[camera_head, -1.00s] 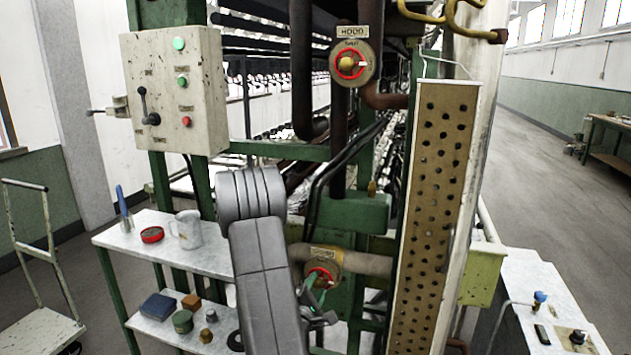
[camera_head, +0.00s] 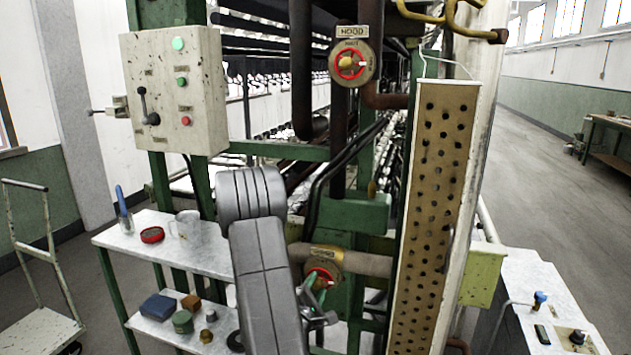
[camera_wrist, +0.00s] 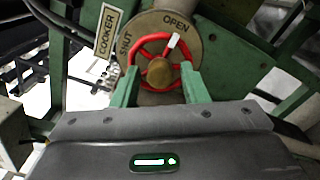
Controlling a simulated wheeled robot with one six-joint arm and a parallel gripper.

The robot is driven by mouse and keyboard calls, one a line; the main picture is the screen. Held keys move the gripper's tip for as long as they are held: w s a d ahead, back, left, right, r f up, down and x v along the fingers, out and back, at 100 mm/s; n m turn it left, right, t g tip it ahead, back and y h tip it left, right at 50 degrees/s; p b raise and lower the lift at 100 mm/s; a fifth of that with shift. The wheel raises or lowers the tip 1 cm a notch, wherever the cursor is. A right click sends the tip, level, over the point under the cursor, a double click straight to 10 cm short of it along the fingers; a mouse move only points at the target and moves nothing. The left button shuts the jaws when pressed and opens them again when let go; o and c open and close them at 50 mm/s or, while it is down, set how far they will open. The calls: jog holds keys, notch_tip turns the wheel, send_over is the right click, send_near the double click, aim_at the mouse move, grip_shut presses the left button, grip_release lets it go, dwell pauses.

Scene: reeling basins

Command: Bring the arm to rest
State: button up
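My gripper (camera_wrist: 160,84) is open, its two green fingers apart, just in front of the cooker valve's red handwheel (camera_wrist: 137,54). The fingertips overlap the left and right sides of the wheel in the wrist view; I cannot tell whether they touch it. The wheel's white mark points up, toward OPEN. The plate (camera_wrist: 196,45) behind reads SHUT and OPEN. In the head view my grey arm (camera_head: 265,270) reaches down, with my gripper (camera_head: 313,297) at the lower red valve wheel (camera_head: 322,275), partly hidden by it.
The hood valve (camera_head: 351,64) is above. A control box (camera_head: 175,90) hangs at upper left. A shelf (camera_head: 205,262) with a mug (camera_head: 187,226) and small items stands left of my arm. A perforated board (camera_head: 440,190) is close on the right. Pipes and green frame bars surround the valve.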

jog(key=m+b, duration=0.4)
jog(key=m, duration=0.2)
jog(key=shift+f, duration=0.15)
jog(key=m+b, duration=0.4)
jog(key=m, duration=0.2)
jog(key=m+b, duration=0.5)
jog(key=shift+m, duration=0.3)
jog(key=m+b, duration=0.5)
jog(key=m, duration=0.1)
jog(key=shift+b, duration=0.4)
jog(key=v, duration=0.3)
jog(key=shift+s+r+p, duration=0.15)
jog(key=shift+r+p, duration=0.25)
jog(key=shift+p, duration=0.2)
jog(key=shift+f+n+p, duration=0.25)
jog(key=shift+n+p, duration=0.2)
jog(key=shift+n, duration=0.55)
